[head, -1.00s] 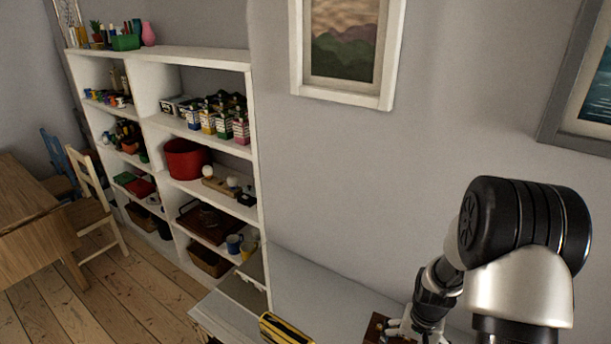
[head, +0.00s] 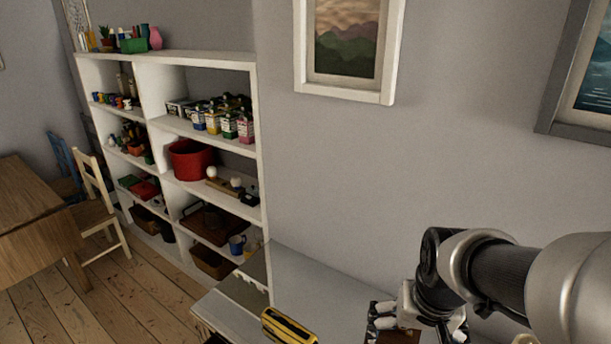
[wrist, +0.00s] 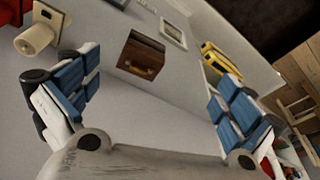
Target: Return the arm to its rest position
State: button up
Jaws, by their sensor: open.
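My gripper (head: 383,318) is at the lower right of the head view, above the grey-white surface by the wall. In the wrist view its two blue-padded fingers (wrist: 150,100) stand wide apart with nothing between them. A small brown wooden box (wrist: 143,55) with a handle lies beyond the fingers, apart from them. In the head view the box (head: 398,337) is cut by the bottom edge and partly hidden by the gripper. My arm extends from the right edge of the head view.
A yellow and black object (head: 289,326) lies left of the gripper on the surface (head: 310,285). A white shelf unit (head: 262,150) full of items stands at left. A wooden chair (head: 100,205) and table (head: 35,235) stand farther left. The wall above the surface holds framed pictures (head: 347,95).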

jog(key=s+a+r+n+t+b, duration=0.1)
jog(key=s+a+r, duration=0.1)
jog(key=s, duration=0.4)
jog(key=s+a+r+n+t+b, duration=0.1)
jog(key=s+a+r, duration=0.1)
jog(key=s, duration=0.5)
jog(key=shift+a+r+n, duration=0.2)
jog(key=shift+r+n, duration=0.1)
